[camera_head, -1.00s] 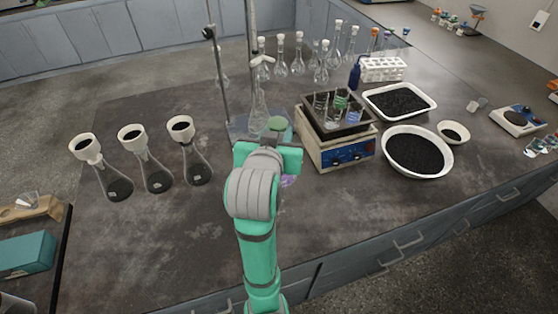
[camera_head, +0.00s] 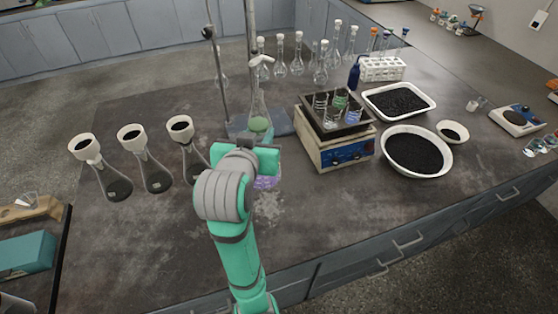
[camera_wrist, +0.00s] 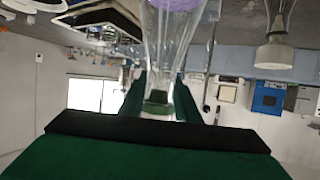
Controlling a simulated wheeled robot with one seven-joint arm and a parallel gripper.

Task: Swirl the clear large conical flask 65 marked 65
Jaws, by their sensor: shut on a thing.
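My gripper (camera_head: 264,152) is shut on the neck of a clear conical flask (camera_head: 266,182) with purple liquid at its bottom, in the middle of the bench. In the head view my wrist hides most of this flask, and I cannot tell whether its base touches the bench. In the wrist view the flask's clear body (camera_wrist: 172,38) and purple liquid are at the top edge, and its neck lies between my green fingers (camera_wrist: 158,96). No marking 65 can be read on it.
A flask with green liquid (camera_head: 259,123) stands behind my gripper at the clamp stand (camera_head: 222,85). A blue-fronted shaker (camera_head: 345,152) holding small glasses is to the right. Several funnel-topped flasks (camera_head: 155,176) are left. The bench front is clear.

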